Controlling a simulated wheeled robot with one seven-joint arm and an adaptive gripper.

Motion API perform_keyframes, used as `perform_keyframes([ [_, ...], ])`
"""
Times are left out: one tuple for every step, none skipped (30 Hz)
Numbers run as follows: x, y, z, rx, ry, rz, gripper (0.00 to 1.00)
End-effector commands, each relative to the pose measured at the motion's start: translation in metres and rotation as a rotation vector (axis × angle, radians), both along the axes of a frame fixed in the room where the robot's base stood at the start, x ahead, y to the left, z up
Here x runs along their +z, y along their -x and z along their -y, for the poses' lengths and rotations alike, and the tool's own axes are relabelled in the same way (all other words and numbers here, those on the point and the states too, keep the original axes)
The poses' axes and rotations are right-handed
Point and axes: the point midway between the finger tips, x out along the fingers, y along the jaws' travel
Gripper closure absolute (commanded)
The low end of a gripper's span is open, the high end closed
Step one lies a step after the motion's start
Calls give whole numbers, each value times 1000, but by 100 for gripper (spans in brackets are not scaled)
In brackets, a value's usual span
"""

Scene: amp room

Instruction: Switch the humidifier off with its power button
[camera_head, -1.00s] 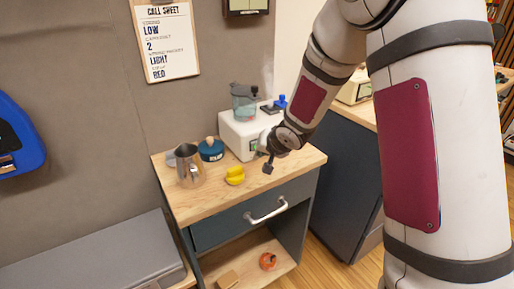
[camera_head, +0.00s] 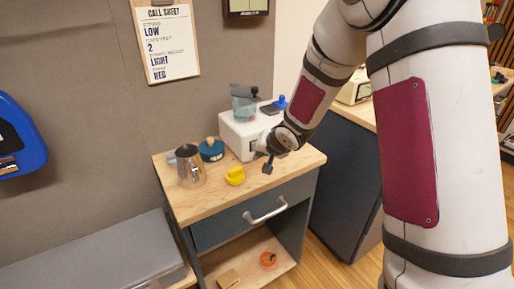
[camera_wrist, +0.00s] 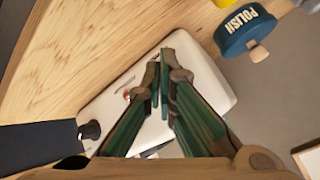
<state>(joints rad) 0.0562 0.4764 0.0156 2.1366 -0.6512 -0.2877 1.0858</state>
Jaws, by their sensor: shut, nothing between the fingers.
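The humidifier is a white box (camera_head: 232,136) with a bluish see-through tank (camera_head: 243,106) on top, at the back right of the wooden cabinet top. My gripper (camera_head: 262,145) is at its front face. In the wrist view the shut, empty fingertips (camera_wrist: 160,82) lie over the white front (camera_wrist: 204,84), at or very close to it; I cannot tell contact for certain. The power button cannot be made out, and the fingers cover part of the face. A small reddish mark shows beside the fingertips.
On the wooden top (camera_head: 205,205) are a metal pitcher (camera_head: 190,166), a blue polish tin (camera_head: 211,152), also in the wrist view (camera_wrist: 246,30), and a yellow object (camera_head: 235,176). A drawer handle (camera_head: 265,211) juts out below. The front of the top is clear.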

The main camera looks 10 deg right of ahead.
Motion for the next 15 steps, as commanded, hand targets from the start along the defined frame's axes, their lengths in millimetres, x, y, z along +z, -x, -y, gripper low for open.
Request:
perform_keyframes([
  [0, 0, 0, 0, 0, 0, 100],
  [0, 0, 0, 0, 0, 0, 100],
  [0, 0, 0, 0, 0, 0, 100],
  [0, 0, 0, 0, 0, 0, 100],
  [0, 0, 0, -1, 1, 0, 100],
  [0, 1, 1, 0, 0, -1, 100],
  [0, 3, 1, -1, 0, -1, 100],
  [0, 5, 2, -1, 0, -2, 100],
  [0, 8, 3, -2, -1, -3, 100],
  [0, 11, 4, -2, 0, -3, 100],
  [0, 13, 5, -2, 0, -2, 100],
  [0, 17, 6, -1, 0, -2, 100],
  [0, 19, 7, -1, 0, -2, 100],
  [0, 22, 8, -1, 0, -2, 100],
  [0, 25, 9, -1, 0, -2, 100],
])
